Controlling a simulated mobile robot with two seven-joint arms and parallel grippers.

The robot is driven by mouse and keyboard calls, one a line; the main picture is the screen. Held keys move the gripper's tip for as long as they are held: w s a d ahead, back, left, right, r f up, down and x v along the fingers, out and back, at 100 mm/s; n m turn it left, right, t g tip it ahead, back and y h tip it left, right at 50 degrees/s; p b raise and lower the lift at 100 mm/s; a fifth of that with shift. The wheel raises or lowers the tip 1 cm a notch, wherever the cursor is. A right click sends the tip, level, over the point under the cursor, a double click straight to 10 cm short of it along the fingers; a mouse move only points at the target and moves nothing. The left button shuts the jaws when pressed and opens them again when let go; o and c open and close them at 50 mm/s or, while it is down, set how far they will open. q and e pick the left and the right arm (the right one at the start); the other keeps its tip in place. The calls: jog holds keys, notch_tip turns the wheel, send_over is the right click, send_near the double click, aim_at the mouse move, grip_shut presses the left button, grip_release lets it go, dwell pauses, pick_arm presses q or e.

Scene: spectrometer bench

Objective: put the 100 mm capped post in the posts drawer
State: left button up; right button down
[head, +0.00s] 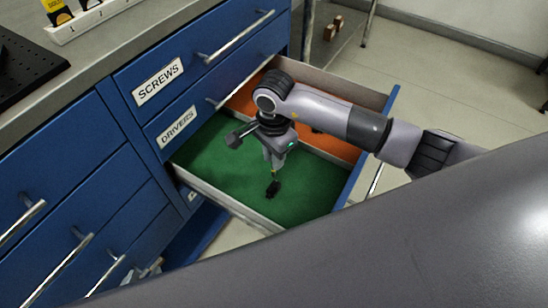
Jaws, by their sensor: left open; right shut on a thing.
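My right gripper (275,168) points down over the green-floored part of an open drawer (222,195). It is shut on a slim post whose dark end (272,189) shows below the fingers. Most of the post is hidden by the gripper, and I cannot tell whether its end touches the green floor (310,190). The open drawer's own label is not visible. My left gripper is not in view.
The drawer also has an orange-floored compartment (242,101) behind a divider. Closed drawers labelled SCREWS (158,82) and DRIVERS (177,127) are above it. A white numbered rack (92,18) stands on the bench. My grey arm fills the lower right foreground.

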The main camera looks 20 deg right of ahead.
jog(key=shift+f, duration=0.5)
jog(key=shift+f, duration=0.15)
jog(key=c, duration=1)
grip_release()
jog(key=shift+c, duration=0.2)
jog(key=shift+r, duration=0.25)
notch_tip(320, 180, up, 12)
jog(key=shift+f+p, duration=0.1)
jog(key=shift+p, duration=0.45)
